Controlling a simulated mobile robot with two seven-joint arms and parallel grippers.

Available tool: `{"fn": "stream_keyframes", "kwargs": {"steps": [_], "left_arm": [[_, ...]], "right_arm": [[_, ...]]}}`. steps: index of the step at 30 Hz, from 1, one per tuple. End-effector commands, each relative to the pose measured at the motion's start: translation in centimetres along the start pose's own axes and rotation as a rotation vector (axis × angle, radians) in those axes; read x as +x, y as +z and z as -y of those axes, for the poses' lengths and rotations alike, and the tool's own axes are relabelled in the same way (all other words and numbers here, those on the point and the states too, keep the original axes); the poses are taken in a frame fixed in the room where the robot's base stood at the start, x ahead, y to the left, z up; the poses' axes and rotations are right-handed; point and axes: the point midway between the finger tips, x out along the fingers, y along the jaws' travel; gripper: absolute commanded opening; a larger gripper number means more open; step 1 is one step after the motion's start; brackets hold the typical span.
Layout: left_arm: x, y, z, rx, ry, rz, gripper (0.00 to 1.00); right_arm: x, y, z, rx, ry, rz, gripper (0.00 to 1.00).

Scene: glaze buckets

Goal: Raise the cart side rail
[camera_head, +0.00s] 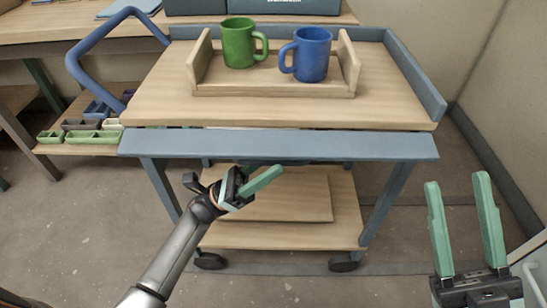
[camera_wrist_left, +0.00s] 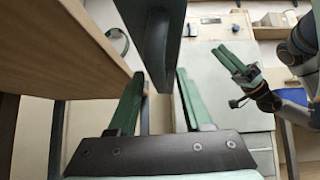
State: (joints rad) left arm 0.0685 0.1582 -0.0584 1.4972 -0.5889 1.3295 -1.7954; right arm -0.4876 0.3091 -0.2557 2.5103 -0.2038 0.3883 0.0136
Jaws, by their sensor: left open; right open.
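The cart (camera_head: 175,97) stands in the middle of the head view. Its blue-grey side rail (camera_head: 280,145) hangs folded down along the near edge, below the level of the wooden top. My left gripper (camera_head: 262,178) is open just under the rail's lower edge, near its middle. In the left wrist view, the rail (camera_wrist_left: 155,40) shows as a dark panel reaching down between the two open green fingers (camera_wrist_left: 158,85); I cannot tell whether they touch it. My right gripper (camera_head: 458,182) is open and empty to the right of the cart; it also shows in the left wrist view (camera_wrist_left: 235,62).
On the cart top, a wooden tray (camera_head: 270,90) holds a green mug (camera_head: 238,45) and a blue mug (camera_head: 312,55). Raised rails edge the back and right. A blue handle (camera_head: 85,65) is at left. A lower shelf (camera_head: 285,235) lies below. Floor right of the cart is clear.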

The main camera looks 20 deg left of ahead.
Motion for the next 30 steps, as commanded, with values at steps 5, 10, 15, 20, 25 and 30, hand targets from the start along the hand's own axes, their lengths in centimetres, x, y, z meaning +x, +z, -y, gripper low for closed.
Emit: {"fn": "stream_keyframes", "kwargs": {"steps": [5,10,15,20,25,30], "left_arm": [[1.00,0.01,0.01,-0.001,0.000,0.001,0.50],[1.05,-0.01,0.00,-0.001,0.001,0.001,0.50],[1.03,-0.01,0.00,-0.001,0.001,0.001,0.40],[1.01,-0.01,0.00,-0.001,0.001,0.001,0.21],[1.00,-0.01,0.01,-0.001,0.001,0.000,0.02],[0.99,-0.01,0.03,-0.001,0.000,0.000,0.00]], "right_arm": [[0.02,-0.03,-0.03,0.000,0.000,0.000,0.47],[0.02,-0.03,-0.04,0.000,0.000,0.000,0.47],[0.02,-0.02,-0.04,-0.001,0.000,0.000,0.47],[0.02,-0.01,-0.03,-0.001,0.000,0.000,0.47],[0.02,-0.01,-0.03,-0.001,0.000,0.001,0.47],[0.02,0.00,-0.02,-0.001,0.000,0.001,0.47]]}}
